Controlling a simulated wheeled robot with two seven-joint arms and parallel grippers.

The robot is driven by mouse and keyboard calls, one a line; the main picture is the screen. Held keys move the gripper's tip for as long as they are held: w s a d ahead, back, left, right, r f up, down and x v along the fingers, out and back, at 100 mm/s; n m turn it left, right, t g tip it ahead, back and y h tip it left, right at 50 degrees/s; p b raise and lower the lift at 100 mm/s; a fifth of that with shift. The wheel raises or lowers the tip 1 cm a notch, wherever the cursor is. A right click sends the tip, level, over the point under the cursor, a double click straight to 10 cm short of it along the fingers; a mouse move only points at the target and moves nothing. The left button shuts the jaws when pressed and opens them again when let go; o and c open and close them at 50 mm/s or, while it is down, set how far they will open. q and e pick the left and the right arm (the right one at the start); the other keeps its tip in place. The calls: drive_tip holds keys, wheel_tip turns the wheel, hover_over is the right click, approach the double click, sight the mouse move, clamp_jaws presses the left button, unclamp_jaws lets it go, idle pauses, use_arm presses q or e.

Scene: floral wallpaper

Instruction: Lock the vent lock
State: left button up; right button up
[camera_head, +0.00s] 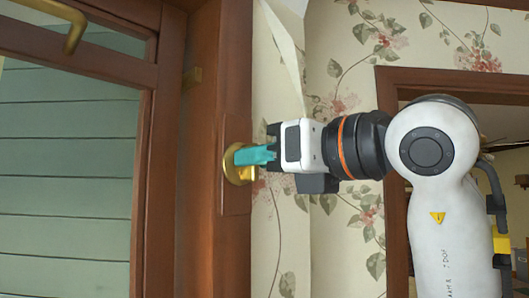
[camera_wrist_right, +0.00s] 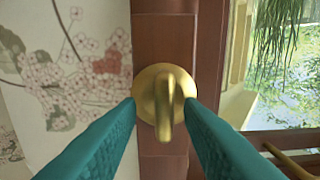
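The vent lock (camera_head: 238,176) is a round brass plate with a raised turn-piece, fixed on a brown wooden frame. In the right wrist view the lock (camera_wrist_right: 165,105) is near the middle, its turn-piece pointing down the picture. My right gripper (camera_head: 240,155) reaches in from the right and its teal fingers cover part of the lock in the head view. In the right wrist view the gripper (camera_wrist_right: 160,104) is open, one fingertip on each side of the lock. I cannot tell whether the fingertips touch it. My left gripper is not in view.
The wooden frame (camera_head: 205,230) runs vertically beside a glazed panel (camera_head: 65,180) with grey-green slats behind it. A brass handle (camera_head: 70,30) is at the top left. Floral wallpaper (camera_head: 330,225) lies behind my right arm, with a brown-framed opening further right.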

drive_tip(key=shift+s, duration=0.1)
clamp_jaws()
drive_tip(key=shift+w+d+f+m+b, duration=0.1)
drive_tip(key=shift+d+m+b, duration=0.05)
drive_tip(key=shift+m+b, duration=4.05)
drive_tip(key=shift+w+d+m+b, duration=0.1)
drive_tip(key=shift+m+b, duration=3.1)
drive_tip(key=shift+m, duration=2)
